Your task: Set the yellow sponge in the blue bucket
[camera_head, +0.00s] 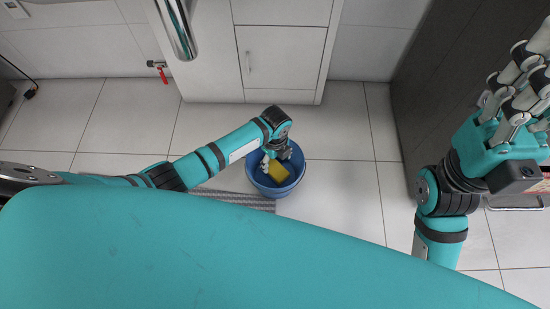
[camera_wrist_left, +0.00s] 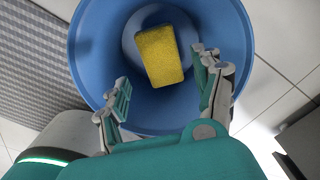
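The yellow sponge (camera_head: 278,172) is inside the blue bucket (camera_head: 295,184), which stands on the floor in front of the white cabinet. In the left wrist view the sponge (camera_wrist_left: 160,55) lies over the bucket's round bottom, slightly turned, within the bucket's wall (camera_wrist_left: 90,50). My left gripper (camera_head: 276,160) points down into the bucket. In the left wrist view its two fingers (camera_wrist_left: 163,88) are spread wide, with a visible gap to the sponge; nothing is between them. My right gripper (camera_head: 530,75) is raised at the right, its fingers apart and empty, partly cut by the picture edge.
A grey ribbed mat (camera_head: 262,202) lies to the left of the bucket; it also shows in the left wrist view (camera_wrist_left: 35,60). The white cabinet (camera_head: 285,60) stands behind the bucket. A dark cabinet (camera_head: 430,90) is at the right. The tiled floor right of the bucket is clear.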

